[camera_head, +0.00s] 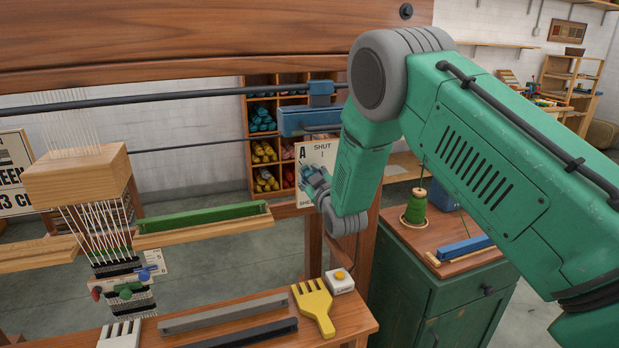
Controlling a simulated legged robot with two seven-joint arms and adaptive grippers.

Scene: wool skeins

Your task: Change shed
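The loom has white warp threads (98,225) running down through a wooden heddle block (78,175) to a striped grey and black woven piece (128,296). A blue block (310,120) sits on the dark horizontal bars at the upper middle. My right gripper (312,183) is in front of this card, below the blue block. Its fingers are small and overlap the card, so its opening is unclear. My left gripper is not in view.
A green shuttle-like bar (202,217) lies on a wooden ledge. A green cabinet (440,285) with a spool stands right, partly behind my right arm.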

